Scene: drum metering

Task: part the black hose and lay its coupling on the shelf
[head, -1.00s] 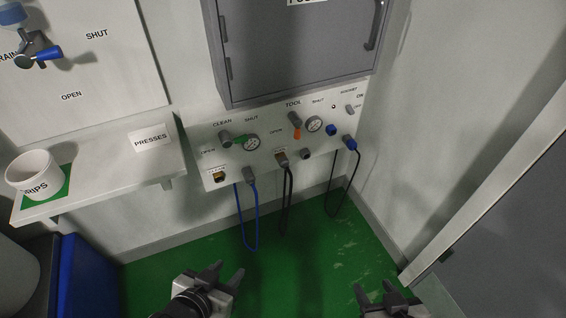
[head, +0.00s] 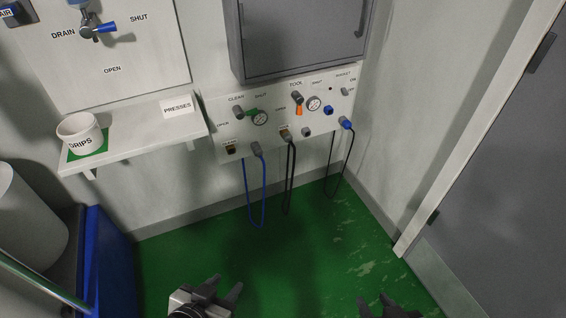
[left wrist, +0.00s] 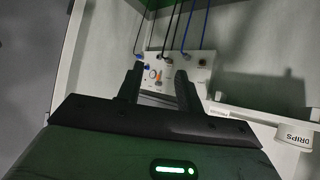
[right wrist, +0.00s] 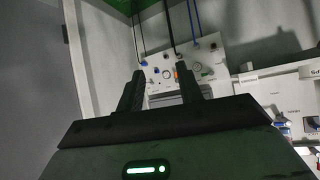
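The black hose (head: 288,180) hangs in a narrow loop below the wall panel (head: 266,147). Its grey coupling (head: 286,134) sits at the panel under the TOOL valve (head: 298,101), which has an orange handle. The white shelf (head: 135,133) is on the wall to the left of the panel. My left gripper (head: 225,284) is open and empty, low in the head view and well short of the panel. My right gripper (head: 374,301) is also open and empty, partly cut off by the bottom edge. Both wrist views show spread fingers with nothing between them.
A blue hose (head: 264,190) hangs left of the black one, and a thin black cable (head: 350,160) with a blue plug hangs right. A DRIPS cup (head: 80,134) stands on the shelf. A grey cabinet (head: 295,40) is above the panel. The green floor (head: 290,255) is clear.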

